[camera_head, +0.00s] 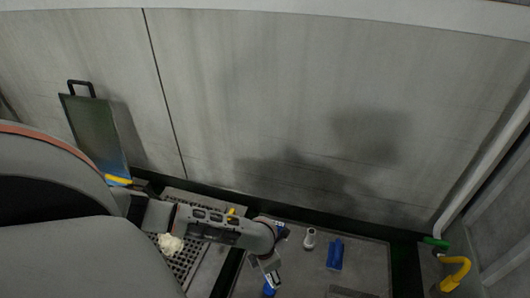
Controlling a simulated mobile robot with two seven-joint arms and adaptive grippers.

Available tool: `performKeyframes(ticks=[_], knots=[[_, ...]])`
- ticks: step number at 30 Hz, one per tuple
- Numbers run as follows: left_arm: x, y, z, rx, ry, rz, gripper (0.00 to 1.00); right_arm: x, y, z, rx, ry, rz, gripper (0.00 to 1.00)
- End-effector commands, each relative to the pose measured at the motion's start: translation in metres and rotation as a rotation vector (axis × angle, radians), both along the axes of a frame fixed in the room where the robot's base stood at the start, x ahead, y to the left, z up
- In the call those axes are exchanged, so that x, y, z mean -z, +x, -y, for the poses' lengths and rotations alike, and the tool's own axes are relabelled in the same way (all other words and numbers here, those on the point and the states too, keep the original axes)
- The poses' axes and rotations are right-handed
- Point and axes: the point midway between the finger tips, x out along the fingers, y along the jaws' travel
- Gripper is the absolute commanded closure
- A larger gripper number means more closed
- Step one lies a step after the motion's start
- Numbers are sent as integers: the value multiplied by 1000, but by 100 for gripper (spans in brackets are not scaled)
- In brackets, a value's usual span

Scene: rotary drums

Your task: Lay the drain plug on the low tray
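One arm of mine comes in from the left, and its gripper (270,277) hangs at the bottom centre. A small blue item (269,290) is right below its fingers, cut by the frame edge. I cannot tell whether the fingers hold it. A flat grey surface with a dark rim (377,262), possibly the low tray, lies beneath. On it stand a small whitish cylinder (310,238) and a blue block (335,254). I cannot tell which thing, if any, is the drain plug. My other gripper is not in view.
A perforated grate (187,266) with a crumpled white lump (171,244) lies left, partly behind my arm. A dark panel with a handle (97,131) leans on the wall. A yellow bent pipe (456,272) and green fitting (436,242) are at right.

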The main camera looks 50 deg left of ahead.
Motion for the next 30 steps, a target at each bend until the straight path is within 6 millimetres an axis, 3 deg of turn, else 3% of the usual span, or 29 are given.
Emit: performKeyframes(ticks=[1,6,14,26,30], knots=[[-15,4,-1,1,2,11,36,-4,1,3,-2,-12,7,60],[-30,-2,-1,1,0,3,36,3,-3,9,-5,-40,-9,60],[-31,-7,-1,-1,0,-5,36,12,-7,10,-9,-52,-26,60],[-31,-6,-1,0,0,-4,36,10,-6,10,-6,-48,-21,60],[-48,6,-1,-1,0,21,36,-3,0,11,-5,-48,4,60]])
